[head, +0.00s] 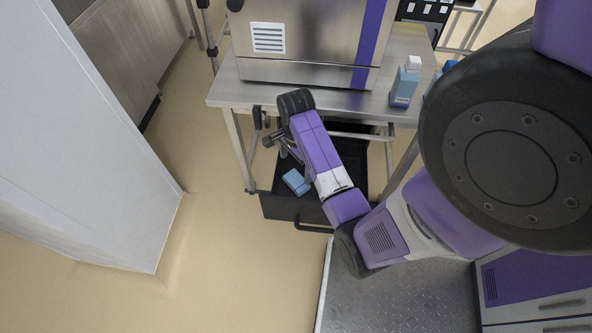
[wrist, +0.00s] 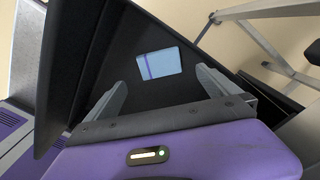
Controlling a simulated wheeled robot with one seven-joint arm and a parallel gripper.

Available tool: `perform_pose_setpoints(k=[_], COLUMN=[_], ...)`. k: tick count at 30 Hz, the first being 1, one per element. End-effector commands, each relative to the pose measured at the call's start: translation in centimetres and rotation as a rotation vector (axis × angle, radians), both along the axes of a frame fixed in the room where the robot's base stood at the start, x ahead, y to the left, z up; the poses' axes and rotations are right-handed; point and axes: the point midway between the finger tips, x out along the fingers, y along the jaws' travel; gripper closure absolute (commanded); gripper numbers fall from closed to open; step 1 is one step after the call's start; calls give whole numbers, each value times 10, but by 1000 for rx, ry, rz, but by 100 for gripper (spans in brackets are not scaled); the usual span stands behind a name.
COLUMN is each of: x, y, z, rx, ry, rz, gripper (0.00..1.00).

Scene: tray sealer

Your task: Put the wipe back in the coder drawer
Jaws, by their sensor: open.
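The blue wipe (head: 296,182) lies flat on the floor of the open black drawer (head: 283,207), under the steel table, near the drawer's front left in the head view. In the wrist view the wipe (wrist: 160,63) shows pale blue with a purple stripe, beyond my fingertips. My gripper (wrist: 158,85) is open and empty, with its two fingers spread and the wipe apart from them. In the head view my gripper (head: 287,150) is over the drawer, partly hidden by my own wrist and arm.
The steel table (head: 235,97) carries a steel machine (head: 305,45) and a blue bottle with a white cap (head: 405,82). The table's legs flank the drawer. A tall grey cabinet (head: 85,130) stands at left, with bare floor (head: 215,190) between it and the drawer.

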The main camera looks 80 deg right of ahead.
Motion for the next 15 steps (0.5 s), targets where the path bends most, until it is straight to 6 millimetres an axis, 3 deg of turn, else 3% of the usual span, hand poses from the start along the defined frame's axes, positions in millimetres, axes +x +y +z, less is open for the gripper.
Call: perform_pose_setpoints(k=[1,6,15], x=[0,0,0], y=[0,0,0], z=[11,29,35], rx=[-2,-1,1], ry=[-1,-1,1], rz=[0,-1,0], gripper=[0,0,0])
